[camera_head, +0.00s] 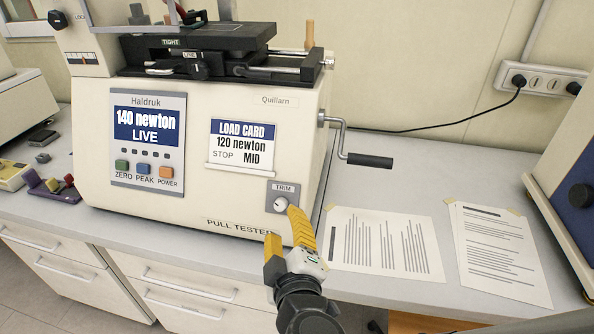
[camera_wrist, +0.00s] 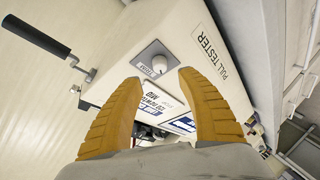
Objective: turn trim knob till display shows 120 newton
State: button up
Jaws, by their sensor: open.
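The display (camera_head: 149,124) reads 140 newton, LIVE. The load card (camera_head: 241,146) reads 120 newton, STOP MID. My gripper (camera_head: 281,222) has yellow ribbed fingers and is in front of the knob. In the wrist view my gripper (camera_wrist: 158,82) is open and empty, with the knob ahead of the gap and apart from both fingers.
A hand crank (camera_head: 368,160) sticks out from the tester's right side. ZERO, PEAK and POWER buttons (camera_head: 144,170) sit below the display. Two printed sheets (camera_head: 385,245) lie on the bench to the right. A blue-fronted device (camera_head: 575,190) stands at the right edge.

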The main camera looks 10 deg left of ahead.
aim_at(280, 207)
jog(key=b+x, duration=0.2)
jog(key=x, duration=0.5)
jog(key=shift+w+f, duration=0.1)
jog(key=shift+w, duration=0.1)
grip_shut()
